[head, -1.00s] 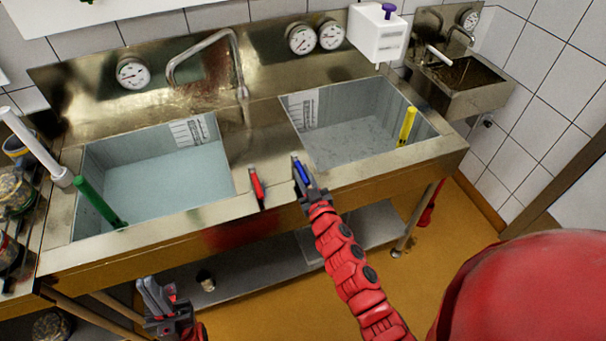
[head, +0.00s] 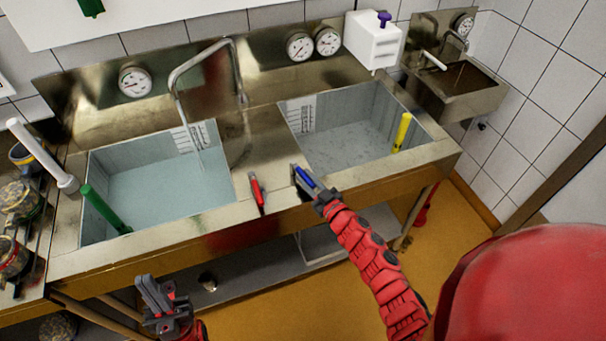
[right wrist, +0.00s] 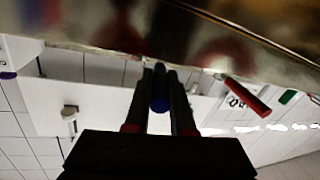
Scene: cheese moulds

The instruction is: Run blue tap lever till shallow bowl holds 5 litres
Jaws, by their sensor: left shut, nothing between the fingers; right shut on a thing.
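My right gripper (head: 316,192) is shut on the blue tap lever (head: 305,177) at the sink's front edge. The lever also shows between the fingers in the right wrist view (right wrist: 159,92). The arched spout (head: 203,50) points over the left basin (head: 160,222), and a thin water stream (head: 191,135) falls from it into that basin. Pale blue water (head: 160,190) covers its floor. A printed scale (head: 193,137) is on its back wall, too small to read. The right basin (head: 350,145) has a scale too. My left gripper (head: 152,291) is shut and empty, low before the sink.
A red lever (head: 257,190) stands left of the blue one. A green rod (head: 103,208) stands in the left basin, a yellow one (head: 402,132) in the right. Dial gauges (head: 135,82) line the backsplash. Jars (head: 17,205) crowd the far left.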

